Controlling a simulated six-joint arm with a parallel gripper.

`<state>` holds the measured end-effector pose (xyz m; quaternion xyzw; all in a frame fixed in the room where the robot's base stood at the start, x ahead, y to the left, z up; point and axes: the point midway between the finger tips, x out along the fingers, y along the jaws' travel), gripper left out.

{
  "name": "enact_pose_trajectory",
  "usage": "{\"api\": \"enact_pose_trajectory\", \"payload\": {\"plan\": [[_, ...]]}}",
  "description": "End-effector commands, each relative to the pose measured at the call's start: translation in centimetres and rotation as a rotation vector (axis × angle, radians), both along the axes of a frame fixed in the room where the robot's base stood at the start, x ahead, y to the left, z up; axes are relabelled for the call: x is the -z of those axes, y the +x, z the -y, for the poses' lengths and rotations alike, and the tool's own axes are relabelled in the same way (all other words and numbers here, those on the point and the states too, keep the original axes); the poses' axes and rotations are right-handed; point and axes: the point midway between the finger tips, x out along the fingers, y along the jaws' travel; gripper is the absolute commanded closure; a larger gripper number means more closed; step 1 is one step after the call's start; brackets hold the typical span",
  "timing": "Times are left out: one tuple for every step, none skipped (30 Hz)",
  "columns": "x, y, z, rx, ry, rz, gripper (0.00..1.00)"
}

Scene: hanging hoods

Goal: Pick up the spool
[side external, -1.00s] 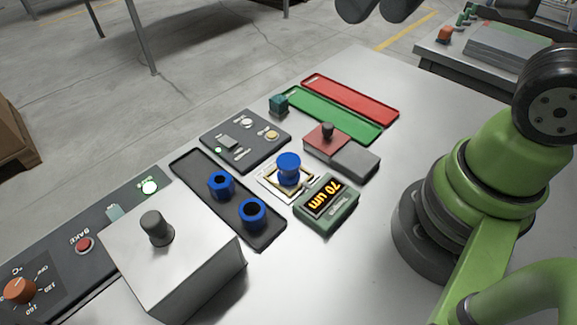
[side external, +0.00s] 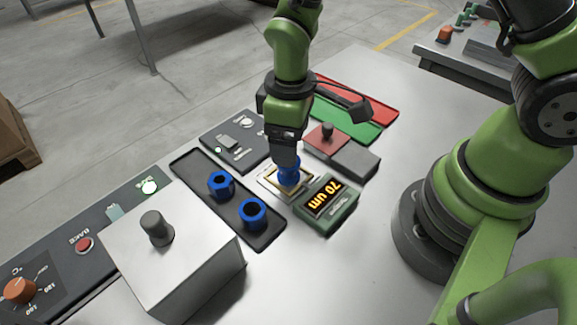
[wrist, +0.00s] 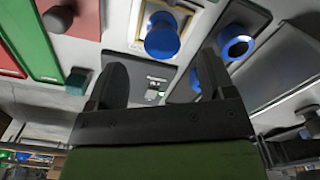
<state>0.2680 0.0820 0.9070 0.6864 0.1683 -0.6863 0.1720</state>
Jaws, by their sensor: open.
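The blue spool (side external: 290,176) stands upright on a small square framed pad (side external: 268,190) beside the gauge with the "70 um" display (side external: 329,200). My gripper (side external: 284,164) is directly over it and hides its top in the side view. In the wrist view the spool (wrist: 163,43) shows near the top, in line with the gap between my two dark fingers (wrist: 160,70). My gripper is open. I cannot tell whether the fingers reach down beside the spool or touch it.
A dark tray (side external: 191,165) holds a blue hex piece (side external: 221,186) and a blue ring (side external: 253,215). A grey box with a knob (side external: 185,262) stands in front. Behind are a button panel (side external: 228,143), a red-topped block (side external: 322,140) and green (side external: 345,122) and red (side external: 375,107) trays.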

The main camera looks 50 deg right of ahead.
Motion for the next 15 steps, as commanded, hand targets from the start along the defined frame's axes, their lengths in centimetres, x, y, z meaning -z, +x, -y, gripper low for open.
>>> {"api": "enact_pose_trajectory", "payload": {"plan": [[0.6, 0.0, 0.0, 0.001, -0.001, -0.003, 0.24], [0.8, 0.0, 0.0, 0.001, 0.000, -0.002, 0.24], [1.0, 0.0, 0.0, 0.001, 0.000, -0.001, 0.24], [1.2, 0.0, 0.0, 0.001, 0.000, -0.001, 0.24], [1.4, 0.0, 0.0, 0.001, 0.000, -0.001, 0.24], [1.7, 0.0, 0.0, 0.001, 0.000, -0.002, 0.24], [2.1, 0.0, 0.0, 0.001, 0.000, -0.002, 0.24], [2.5, -0.1, -0.1, 0.002, -0.001, -0.004, 0.24], [3.1, -0.1, -0.1, 0.001, -0.001, -0.004, 0.24], [3.6, -0.1, -0.1, 0.001, -0.001, -0.004, 0.24], [4.0, -0.1, -0.2, 0.001, -0.001, -0.004, 0.24], [4.6, -0.1, -0.2, 0.002, -0.001, -0.003, 0.24], [5.0, 0.0, -0.2, 0.003, 0.000, -0.004, 0.24], [5.3, -0.1, -0.2, 0.003, 0.000, -0.004, 0.24], [5.7, 0.0, -0.2, 0.003, 0.001, -0.003, 0.24]]}}
